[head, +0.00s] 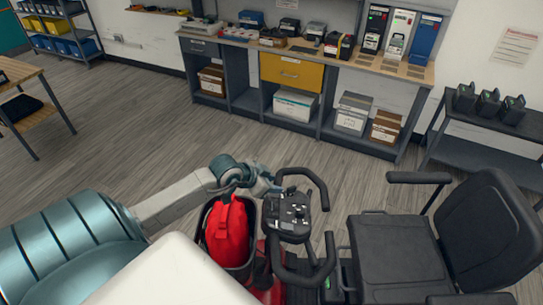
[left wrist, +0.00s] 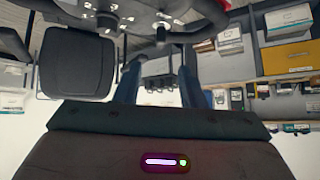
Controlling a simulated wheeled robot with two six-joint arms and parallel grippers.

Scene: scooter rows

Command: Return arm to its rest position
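My left arm comes in from the left in the head view. Its gripper (head: 266,187) is just beside the far end of the scooter's handlebar (head: 300,185), over the far side of the front basket (head: 248,270). Whether it touches the handlebar I cannot tell. In the left wrist view, which looks upside down, the two fingers of the left gripper (left wrist: 158,88) stand apart with nothing held between them. A red bag (head: 228,232) sits in the basket. My right gripper is not in view.
The scooter's control panel (head: 288,212) and black seat (head: 395,255) are right of the arm. A workbench (head: 300,58) with boxes lines the back wall. A dark side table (head: 485,125) holds black devices. The wood floor (head: 140,135) behind the arm is clear.

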